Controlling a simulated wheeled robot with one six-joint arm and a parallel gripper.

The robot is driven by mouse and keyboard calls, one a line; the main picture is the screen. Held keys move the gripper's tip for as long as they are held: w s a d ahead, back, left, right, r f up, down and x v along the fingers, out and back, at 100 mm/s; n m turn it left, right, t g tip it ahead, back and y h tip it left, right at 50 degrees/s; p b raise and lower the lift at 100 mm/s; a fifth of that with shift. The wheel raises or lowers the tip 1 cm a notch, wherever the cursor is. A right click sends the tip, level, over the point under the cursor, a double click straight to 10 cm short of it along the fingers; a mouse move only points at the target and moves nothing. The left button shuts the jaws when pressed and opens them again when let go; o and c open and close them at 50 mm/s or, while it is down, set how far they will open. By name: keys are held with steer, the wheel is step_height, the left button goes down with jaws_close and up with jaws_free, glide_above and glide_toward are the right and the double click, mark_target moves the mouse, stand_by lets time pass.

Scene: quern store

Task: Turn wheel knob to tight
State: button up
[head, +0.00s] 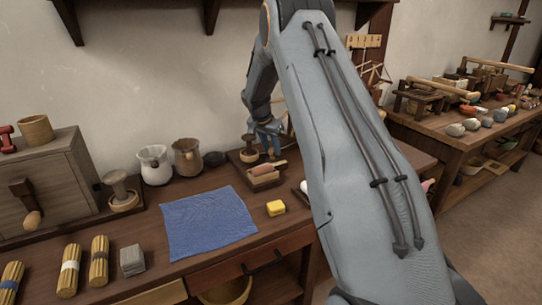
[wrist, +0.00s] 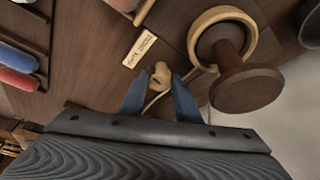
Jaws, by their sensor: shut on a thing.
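The small pale wooden wheel knob (wrist: 161,74) stands between the two blue fingertips of my gripper (wrist: 160,88) in the wrist view. The fingers are shut on it from both sides. A cream label plate (wrist: 140,48) with dark lettering lies just beyond the knob; one word looks like "TIGHT", the other is too small to read surely. In the head view my gripper (head: 268,139) points down at the back of the bench, and the knob cannot be made out there.
A dark wooden spool-like piece (wrist: 248,86) in a pale ring stands close right of the gripper in the wrist view.

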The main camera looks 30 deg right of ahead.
steer(key=m+b, duration=0.1)
steer(key=m+g+b, duration=0.1)
steer(key=m+b, duration=0.1)
steer(key=shift+w+f+m, duration=0.15)
steer(key=shift+m, duration=0.15)
steer(key=shift+a+m+g+h+b, duration=0.1)
steer(key=shift+m+g+h+b, duration=0.2)
steer(key=shift+m+g+b, duration=0.5)
steer(key=shift+m, duration=0.5)
steer(key=o, duration=1)
steer(key=shift+r, duration=0.2)
steer(key=v, duration=0.7)
steer(key=shift+a+r, duration=0.15)
steer(key=shift+r, duration=0.2)
